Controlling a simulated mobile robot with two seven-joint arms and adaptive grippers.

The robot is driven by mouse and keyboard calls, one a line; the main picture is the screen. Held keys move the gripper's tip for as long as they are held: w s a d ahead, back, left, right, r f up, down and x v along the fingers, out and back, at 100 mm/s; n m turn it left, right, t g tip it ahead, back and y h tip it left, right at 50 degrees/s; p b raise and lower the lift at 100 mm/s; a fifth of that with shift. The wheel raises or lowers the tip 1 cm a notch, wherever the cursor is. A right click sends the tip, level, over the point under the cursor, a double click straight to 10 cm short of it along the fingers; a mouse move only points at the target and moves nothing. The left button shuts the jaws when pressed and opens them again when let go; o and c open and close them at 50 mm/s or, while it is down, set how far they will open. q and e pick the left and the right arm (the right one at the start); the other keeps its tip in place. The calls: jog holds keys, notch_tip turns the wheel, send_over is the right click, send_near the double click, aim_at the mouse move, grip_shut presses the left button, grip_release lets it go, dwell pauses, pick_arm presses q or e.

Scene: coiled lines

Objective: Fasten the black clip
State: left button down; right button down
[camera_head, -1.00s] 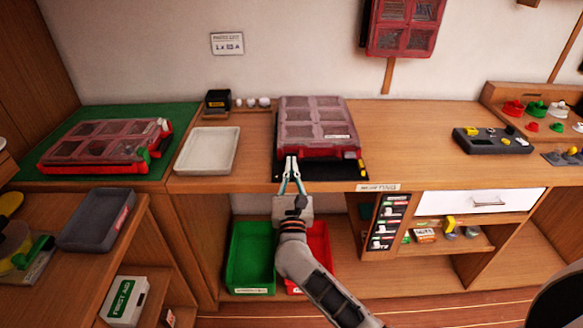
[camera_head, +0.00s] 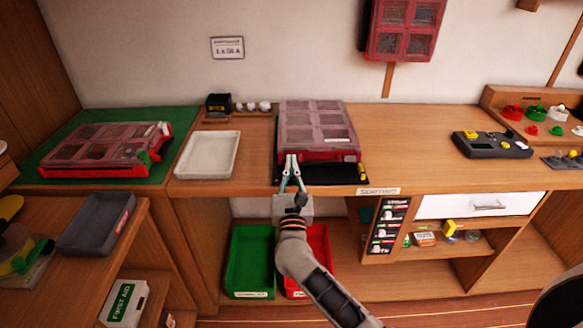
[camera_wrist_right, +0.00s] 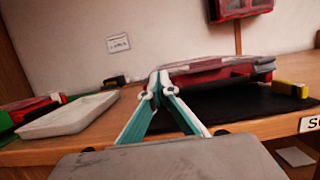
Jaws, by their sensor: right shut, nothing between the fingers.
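A red organiser case (camera_head: 318,125) with a clear compartment lid lies on a black mat (camera_head: 350,178) at the middle of the bench; its lid looks down. A dark strip (camera_head: 335,157) shows along its front edge, and a dark grey piece (camera_wrist_right: 262,67) shows at its front right in the right wrist view. I cannot tell whether either is the black clip. My right gripper (camera_head: 291,157) is shut and empty, its fingertips at the case's front edge, left of centre. The wrist view shows its fingertips (camera_wrist_right: 158,76) together, hiding part of that edge; contact is unclear. My left gripper is out of view.
A white tray (camera_head: 208,154) stands left of the case, and another red case (camera_head: 105,150) lies on a green mat. A yellow and black object (camera_wrist_right: 290,89) sits on the black mat's right side. Bare bench lies to the right. Green and red bins stand below.

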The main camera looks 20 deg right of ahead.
jog(key=shift+w+d+r, duration=0.15)
jog(key=shift+w+r, duration=0.5)
jog(key=shift+r, duration=0.3)
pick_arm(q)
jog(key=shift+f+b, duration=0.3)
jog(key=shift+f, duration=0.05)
pick_arm(e)
jog(key=shift+w+d+r, duration=0.15)
jog(key=shift+w+r, duration=0.2)
jog(key=shift+w, duration=0.2)
jog(key=shift+w+d+r, duration=0.15)
jog(key=shift+w+r, duration=0.2)
jog(key=shift+w, duration=0.15)
